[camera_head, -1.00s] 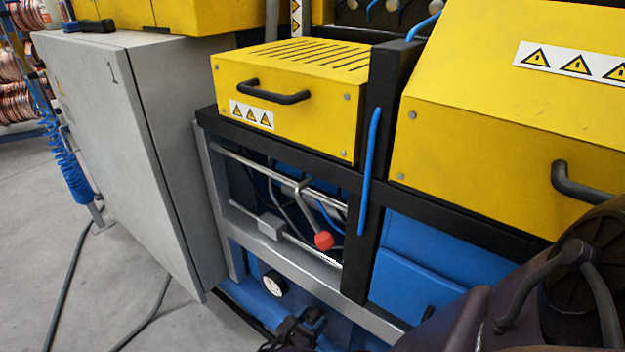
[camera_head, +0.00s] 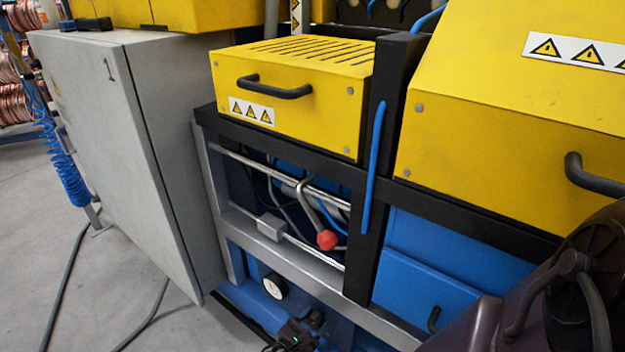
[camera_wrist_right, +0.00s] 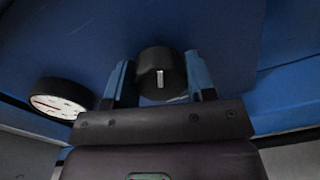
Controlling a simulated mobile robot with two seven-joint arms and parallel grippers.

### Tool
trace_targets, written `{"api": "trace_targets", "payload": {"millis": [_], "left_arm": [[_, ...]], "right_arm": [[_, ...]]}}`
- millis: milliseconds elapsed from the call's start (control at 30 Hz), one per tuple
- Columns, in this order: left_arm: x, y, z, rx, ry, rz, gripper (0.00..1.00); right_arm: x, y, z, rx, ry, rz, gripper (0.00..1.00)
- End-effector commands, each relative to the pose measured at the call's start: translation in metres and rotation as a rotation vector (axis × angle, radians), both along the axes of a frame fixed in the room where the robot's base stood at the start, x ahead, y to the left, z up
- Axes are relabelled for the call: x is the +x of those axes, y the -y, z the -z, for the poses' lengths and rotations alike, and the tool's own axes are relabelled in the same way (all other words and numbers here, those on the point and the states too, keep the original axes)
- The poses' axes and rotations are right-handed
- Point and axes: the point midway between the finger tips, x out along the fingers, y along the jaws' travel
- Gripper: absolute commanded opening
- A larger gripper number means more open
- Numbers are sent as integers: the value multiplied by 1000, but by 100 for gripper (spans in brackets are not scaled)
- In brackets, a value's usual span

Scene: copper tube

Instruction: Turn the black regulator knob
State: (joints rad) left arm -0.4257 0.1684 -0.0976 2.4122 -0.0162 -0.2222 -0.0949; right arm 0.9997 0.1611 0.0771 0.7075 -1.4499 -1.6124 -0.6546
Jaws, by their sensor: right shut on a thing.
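The black regulator knob (camera_wrist_right: 160,70) is on the blue panel, with a white mark that points straight up and down in the right wrist view. My right gripper (camera_wrist_right: 159,82) has one finger on each side of the knob and is shut on it. In the head view the right gripper (camera_head: 302,331) is at the bottom edge, low on the machine, with the dark knob (camera_head: 316,317) at its tips. A round white gauge (camera_wrist_right: 58,100) is left of the knob, and it also shows in the head view (camera_head: 273,285). My left gripper is not in view.
A red-tipped lever (camera_head: 327,240) stands out above the gauge, near the grey frame rail (camera_head: 300,265). A grey cabinet (camera_head: 110,150) stands on the left. Yellow covers with handles (camera_head: 275,88) are above. Hoses lie on the open floor at left.

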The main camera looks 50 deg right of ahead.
Motion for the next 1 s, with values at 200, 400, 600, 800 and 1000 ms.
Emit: {"api": "trace_targets", "payload": {"millis": [200,400,600,800,1000], "left_arm": [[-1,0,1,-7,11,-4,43],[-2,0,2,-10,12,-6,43],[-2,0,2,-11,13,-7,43],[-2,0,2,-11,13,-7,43],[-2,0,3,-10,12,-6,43]], "right_arm": [[-2,-1,2,10,103,0,27],[-1,-1,1,14,153,0,27],[-1,-1,1,15,165,0,27],[-1,-1,1,15,165,0,27],[-1,0,1,14,164,0,73]]}}
